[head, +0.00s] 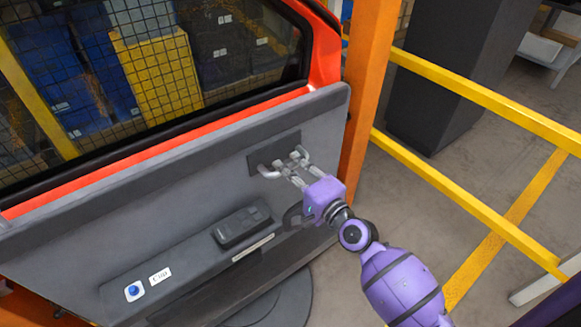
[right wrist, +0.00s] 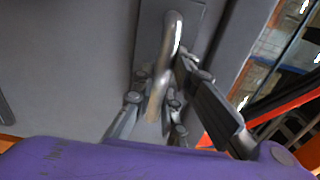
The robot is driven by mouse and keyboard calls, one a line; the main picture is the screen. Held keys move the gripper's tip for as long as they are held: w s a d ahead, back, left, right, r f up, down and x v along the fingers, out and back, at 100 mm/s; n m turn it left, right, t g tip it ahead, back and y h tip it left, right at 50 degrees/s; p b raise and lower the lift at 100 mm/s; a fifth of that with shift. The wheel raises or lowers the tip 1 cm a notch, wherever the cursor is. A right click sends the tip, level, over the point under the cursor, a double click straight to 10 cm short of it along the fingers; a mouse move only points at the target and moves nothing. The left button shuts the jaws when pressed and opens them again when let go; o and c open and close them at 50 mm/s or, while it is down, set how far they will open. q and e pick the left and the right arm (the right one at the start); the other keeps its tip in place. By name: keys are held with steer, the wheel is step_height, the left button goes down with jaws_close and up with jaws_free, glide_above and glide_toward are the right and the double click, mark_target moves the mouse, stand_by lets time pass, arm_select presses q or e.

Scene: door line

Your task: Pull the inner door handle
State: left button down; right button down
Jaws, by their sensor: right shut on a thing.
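The inner door handle (head: 268,171) is a silver bar on a dark plate, on the grey inner panel of the red car door (head: 210,140). In the right wrist view the handle (right wrist: 172,45) rises between the fingers. My right gripper (head: 296,160), on a purple arm, is at the handle with its fingers on either side and shut on it. The right gripper's fingers also show in the right wrist view (right wrist: 165,92). Part of the handle is hidden by the fingers. My left gripper is in neither view.
The door panel has a dark switch block (head: 242,226) and a blue button (head: 134,291) below the handle. An orange post (head: 370,90) stands right beside the door. Yellow rails (head: 470,205) run behind my right arm. A dark cabinet (head: 445,70) stands beyond them.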

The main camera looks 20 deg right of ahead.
steer(key=shift+w+a+f, duration=0.1)
steer(key=shift+w+f, duration=0.05)
steer(key=shift+w, duration=0.05)
steer(key=shift+w+a, duration=0.1)
steer(key=shift+w, duration=0.2)
stand_by(0.3)
steer(key=shift+c, duration=0.8)
jaws_free()
